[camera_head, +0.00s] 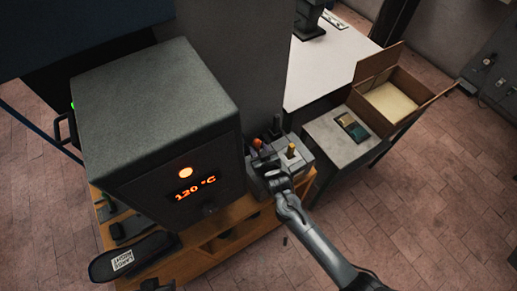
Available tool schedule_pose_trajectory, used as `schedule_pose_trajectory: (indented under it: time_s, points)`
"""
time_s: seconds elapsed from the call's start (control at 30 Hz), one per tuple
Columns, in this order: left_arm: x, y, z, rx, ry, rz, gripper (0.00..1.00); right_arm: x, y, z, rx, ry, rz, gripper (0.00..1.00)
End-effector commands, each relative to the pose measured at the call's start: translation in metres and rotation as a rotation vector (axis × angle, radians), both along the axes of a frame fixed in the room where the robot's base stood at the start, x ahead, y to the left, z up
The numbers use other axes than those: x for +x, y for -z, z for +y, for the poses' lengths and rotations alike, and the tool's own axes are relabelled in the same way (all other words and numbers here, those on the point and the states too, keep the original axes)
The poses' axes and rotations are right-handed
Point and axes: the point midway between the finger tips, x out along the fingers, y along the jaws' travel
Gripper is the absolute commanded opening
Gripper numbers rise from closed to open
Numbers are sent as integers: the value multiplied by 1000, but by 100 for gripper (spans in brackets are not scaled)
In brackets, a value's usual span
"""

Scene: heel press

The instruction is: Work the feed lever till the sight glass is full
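A small grey unit (305,157) stands on the wooden bench to the right of the heated box. It carries an orange-topped part (257,143), a dark upright part (277,124) and a yellow upright part (291,151). I cannot tell for certain which is the feed lever or the sight glass, and no fill level can be read. My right gripper (262,161) is at the front left of the unit, right by the orange-topped part. Its fingers are too small and dark to show whether they are open or touching it. My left gripper is not in view.
A grey box (150,110) with a lit lamp and a "120 °C" display stands on the wooden bench (245,232). A dark sole labelled "LARGE RIGHT" (122,261) lies at front left.

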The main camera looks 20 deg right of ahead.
Motion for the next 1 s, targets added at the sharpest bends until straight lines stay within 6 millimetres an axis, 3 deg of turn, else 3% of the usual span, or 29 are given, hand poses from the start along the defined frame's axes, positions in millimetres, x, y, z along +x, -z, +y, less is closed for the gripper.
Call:
schedule_pose_trajectory:
  time_s: [0.37, 0.6, 0.63, 1.0]
  points:
    - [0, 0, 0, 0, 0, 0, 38, 3, 1, 0, 0, 0, 0, 38]
    - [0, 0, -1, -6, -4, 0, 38, 3, 1, 0, 0, 0, 0, 2]
    - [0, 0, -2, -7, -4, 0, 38, 3, 1, 0, 0, 0, 0, 0]
    - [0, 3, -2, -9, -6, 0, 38, 3, 2, 4, 2, -7, -9, 0]
